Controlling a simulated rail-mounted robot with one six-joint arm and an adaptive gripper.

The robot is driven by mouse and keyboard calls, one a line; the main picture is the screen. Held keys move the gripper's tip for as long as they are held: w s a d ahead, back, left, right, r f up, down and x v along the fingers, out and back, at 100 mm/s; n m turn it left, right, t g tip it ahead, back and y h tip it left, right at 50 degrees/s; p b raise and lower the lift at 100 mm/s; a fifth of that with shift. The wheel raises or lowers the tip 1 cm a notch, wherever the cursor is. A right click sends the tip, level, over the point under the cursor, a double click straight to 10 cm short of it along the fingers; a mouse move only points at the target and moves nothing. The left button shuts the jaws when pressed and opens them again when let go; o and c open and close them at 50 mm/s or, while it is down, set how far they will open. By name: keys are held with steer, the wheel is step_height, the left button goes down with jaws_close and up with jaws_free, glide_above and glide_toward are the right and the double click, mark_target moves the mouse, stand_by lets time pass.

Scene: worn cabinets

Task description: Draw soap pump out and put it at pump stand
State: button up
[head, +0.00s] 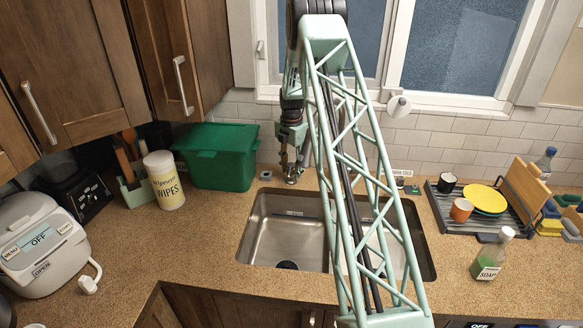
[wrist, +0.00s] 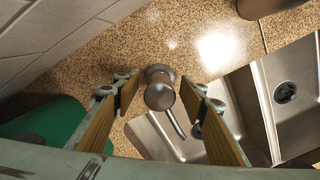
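A grey metal pump with a round head and a thin spout (wrist: 160,94) stands on the counter beside the sink in the wrist view. I take it to be the soap pump. My gripper (wrist: 160,88) is open, with one finger on each side of the pump head and visible gaps between. In the head view my gripper (head: 292,172) points down at the sink's back left edge, and it largely hides the pump. A small white label (head: 401,173) stands behind the sink, its text too small to read; I cannot tell whether it marks the pump stand.
The double sink (head: 287,240) lies in front, partly hidden by my arm. A green bin (head: 218,156) stands close left of my gripper. A wipes canister (head: 164,182) is farther left. A soap bottle (head: 491,255) and dish rack (head: 459,225) are at the right.

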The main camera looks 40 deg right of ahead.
mark_target(291, 164)
steer(key=shift+f, duration=0.1)
jaws_close()
stand_by(0.7)
steer(key=shift+r, duration=0.6)
stand_by(0.7)
steer(key=c, duration=0.9)
jaws_free()
jaws_close()
steer(key=shift+r, duration=0.1)
steer(key=shift+r, duration=0.1)
steer(key=shift+r+p, duration=0.6)
steer(key=shift+r, duration=1.35)
